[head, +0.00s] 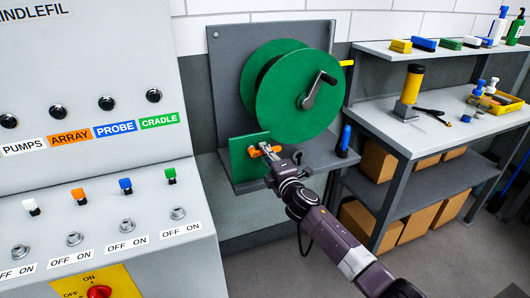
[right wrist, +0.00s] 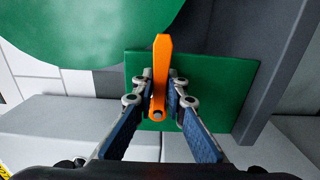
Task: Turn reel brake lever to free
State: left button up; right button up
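The orange brake lever (right wrist: 162,62) sits on a green plate (head: 239,158) below the green reel (head: 300,88). In the right wrist view the lever points up, with its pivot end low between my fingertips. My right gripper (right wrist: 160,98) has a fingertip close on each side of the lever and looks shut on it. In the head view the gripper (head: 271,152) partly hides the lever (head: 254,152). No label for the free position can be read. My left gripper is not in view.
The reel has a dark crank (head: 318,90) above my right gripper. A grey bracket shelf (head: 318,158) carries a blue-handled tool (head: 345,138). A control cabinet (head: 100,165) stands at left. A workbench (head: 385,118) with bottles and boxes stands at right.

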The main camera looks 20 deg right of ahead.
jog(key=o, duration=0.5)
jog(key=shift+s, duration=0.1)
jog(key=s, duration=1.2)
jog(key=shift+d, duration=0.2)
jog(key=shift+w, duration=0.1)
